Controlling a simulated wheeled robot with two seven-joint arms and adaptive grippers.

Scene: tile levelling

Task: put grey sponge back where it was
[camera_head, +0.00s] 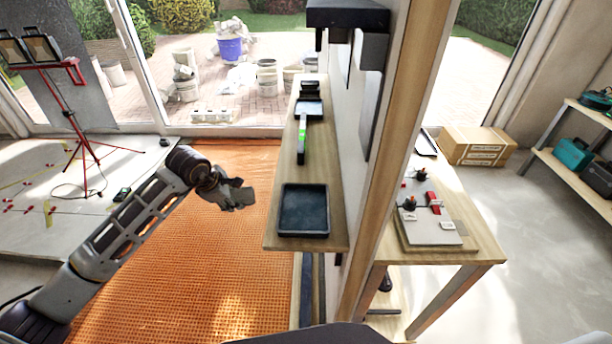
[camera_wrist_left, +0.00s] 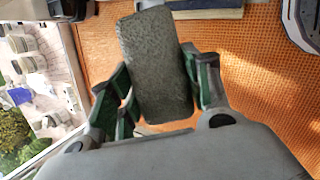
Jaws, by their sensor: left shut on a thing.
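My left gripper (camera_head: 236,197) is shut on the grey sponge (camera_wrist_left: 156,62). In the left wrist view the sponge is a dark grey, rough slab, tilted slightly, between the two green-padded fingers of the left gripper (camera_wrist_left: 155,100). In the head view the sponge is small and hard to tell from the fingers. The gripper is in the air over the orange floor, left of the wooden shelf (camera_head: 271,228) and apart from it. A dark, shallow tray (camera_head: 303,211) lies on the near end of the shelf. My right gripper does not show.
A tool with a green part (camera_head: 302,135) and a dark item (camera_head: 309,107) lie farther back on the shelf. A wooden post (camera_head: 385,150) and wall stand right of it. A red tripod lamp (camera_head: 75,120) stands left. The orange floor (camera_head: 200,290) is clear.

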